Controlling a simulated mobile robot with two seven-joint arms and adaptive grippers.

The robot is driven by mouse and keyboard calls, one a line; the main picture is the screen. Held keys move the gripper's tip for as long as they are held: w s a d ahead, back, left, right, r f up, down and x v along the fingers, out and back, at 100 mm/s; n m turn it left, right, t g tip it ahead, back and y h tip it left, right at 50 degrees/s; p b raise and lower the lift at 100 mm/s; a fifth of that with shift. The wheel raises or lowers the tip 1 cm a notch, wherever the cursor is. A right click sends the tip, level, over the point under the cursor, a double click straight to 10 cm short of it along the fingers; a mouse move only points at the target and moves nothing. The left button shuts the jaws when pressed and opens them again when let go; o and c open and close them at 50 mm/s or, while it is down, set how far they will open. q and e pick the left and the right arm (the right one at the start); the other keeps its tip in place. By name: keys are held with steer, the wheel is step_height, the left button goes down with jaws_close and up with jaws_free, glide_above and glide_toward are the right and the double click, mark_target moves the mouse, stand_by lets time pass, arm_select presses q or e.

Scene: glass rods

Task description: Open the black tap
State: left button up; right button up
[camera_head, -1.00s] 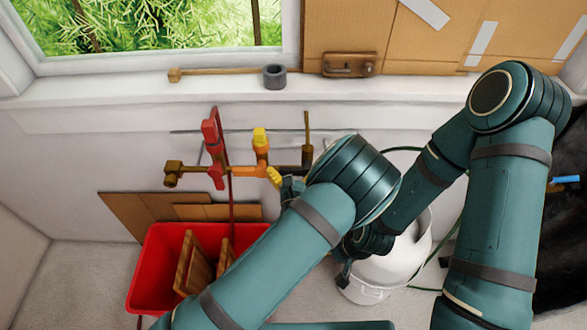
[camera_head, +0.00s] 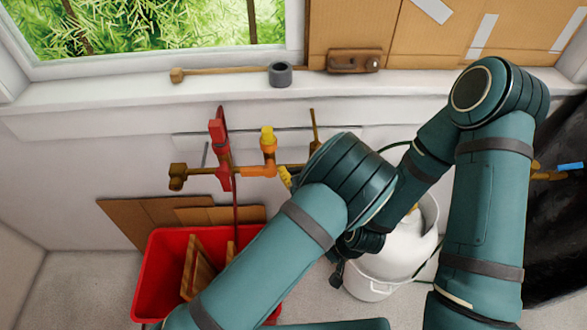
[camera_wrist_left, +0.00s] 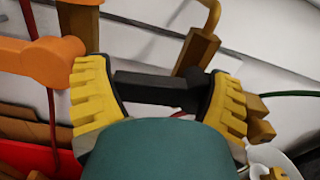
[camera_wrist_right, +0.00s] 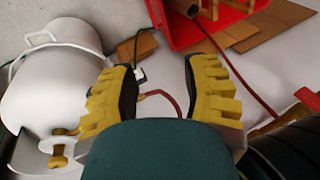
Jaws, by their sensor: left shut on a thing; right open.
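The black tap (camera_wrist_left: 160,90) shows in the left wrist view as a dark bar beside a brown fitting (camera_wrist_left: 196,52). My left gripper (camera_head: 286,178) is shut on it, with a yellow-padded finger at each end of the bar. In the head view the black tap is hidden behind my left wrist. A red tap (camera_head: 217,132) and a yellow-topped tap (camera_head: 267,140) stand on the same pipe to the left. My right gripper (camera_wrist_right: 163,85) is open and empty, low beside the white vessel (camera_wrist_right: 62,85). In the head view my left arm partly hides it.
A red bin (camera_head: 150,262) with wooden boards stands below the pipe. The white vessel also shows in the head view (camera_head: 395,265). A windowsill (camera_head: 130,100) runs above, holding a grey ring (camera_head: 280,75). Cardboard (camera_head: 125,215) leans on the wall.

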arm_select(q)
steer(key=n+b, duration=0.1)
steer(key=f+n+b, duration=0.1)
steer(key=n, duration=0.1)
steer(key=shift+a+f+b, duration=0.2)
steer(key=shift+f+b, duration=0.1)
steer(key=shift+b, duration=0.05)
steer(key=shift+s+d+n, duration=0.1)
steer(key=shift+d+n, duration=0.1)
steer(key=shift+n, duration=0.1)
steer(key=shift+b, duration=0.3)
arm_select(e)
steer(key=f, duration=0.2)
steer(key=s+a+f, duration=0.1)
steer(key=shift+f, duration=0.3)
arm_select(q)
steer(key=o, duration=1)
steer(key=shift+o, duration=0.2)
steer(key=s, duration=0.7)
steer(key=shift+s, duration=0.2)
